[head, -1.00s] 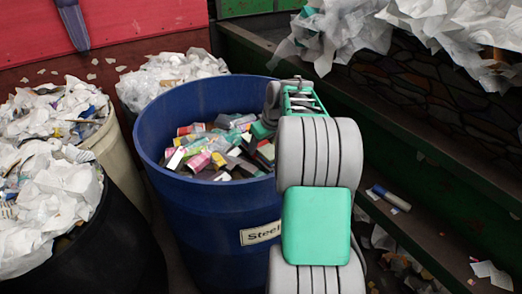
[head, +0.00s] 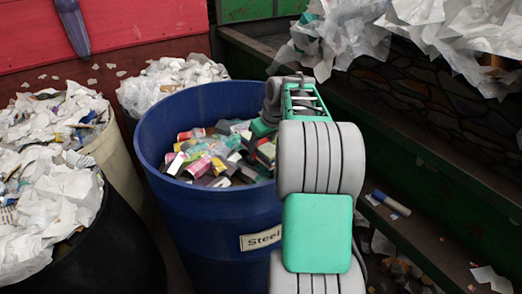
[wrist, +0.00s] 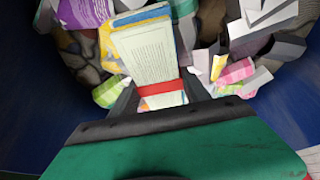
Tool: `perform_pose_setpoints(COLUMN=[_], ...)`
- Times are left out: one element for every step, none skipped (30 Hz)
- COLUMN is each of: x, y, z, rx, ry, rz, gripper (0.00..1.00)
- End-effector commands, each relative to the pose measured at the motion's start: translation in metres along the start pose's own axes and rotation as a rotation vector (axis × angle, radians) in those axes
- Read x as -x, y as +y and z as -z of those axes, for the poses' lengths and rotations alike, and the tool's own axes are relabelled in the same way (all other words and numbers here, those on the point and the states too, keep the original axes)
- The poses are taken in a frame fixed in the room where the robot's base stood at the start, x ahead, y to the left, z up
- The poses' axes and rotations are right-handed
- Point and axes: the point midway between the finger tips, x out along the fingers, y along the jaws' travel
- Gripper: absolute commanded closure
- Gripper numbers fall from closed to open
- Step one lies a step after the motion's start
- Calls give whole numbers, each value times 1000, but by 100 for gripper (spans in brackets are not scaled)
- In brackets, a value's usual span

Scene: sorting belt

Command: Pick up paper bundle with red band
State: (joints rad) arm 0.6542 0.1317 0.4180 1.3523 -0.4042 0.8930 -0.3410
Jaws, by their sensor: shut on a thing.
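The paper bundle (wrist: 148,52) is a pale stack of printed sheets with a yellow and blue edge at its far end. A red band (wrist: 160,87) wraps around its near part. In the wrist view my gripper (wrist: 160,92) is shut on the bundle, with one dark finger on each side near the band. The bundle is tilted above the loose items in the blue barrel. In the head view my gripper (head: 262,127) reaches over the barrel's right rim; its fingertips and the bundle cannot be made out there.
The blue barrel (head: 215,205), labelled "Steel", holds many small boxes and packets (head: 212,152). Its walls surround my gripper. Bins of crumpled paper (head: 55,200) stand to the left. The green belt frame (head: 440,165) runs along the right, with paper heaped above.

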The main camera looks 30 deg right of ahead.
Motion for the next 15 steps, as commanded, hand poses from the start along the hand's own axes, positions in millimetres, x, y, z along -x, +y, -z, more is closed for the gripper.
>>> perform_pose_setpoints(x=[16, 23, 33, 39, 45, 52, 56, 60, 64, 67, 69, 72, 75, 77, 81], y=[1, 1, 1, 1, 1, 1, 1, 1, 1, 0, 0, 0, 0, 0, 0], z=[8, 10, 14, 17, 19, 22, 24, 26, 27, 28, 29, 30, 31, 32, 34], rx=[2, 2, 1, 2, 1, 0, 1, 1, 1, 0, 0, 0, 0, 0, 0], ry=[6, 4, 6, 5, 4, 3, 3, 4, 3, 2, 1, 1, 1, 1, 1], rz=[-4, -4, -4, -3, -3, -3, -2, -2, -2, -2, -1, -1, -1, -1, -1], gripper=[98, 98, 98, 98, 98, 98, 98, 98, 98, 98, 98, 98, 98, 98, 98])
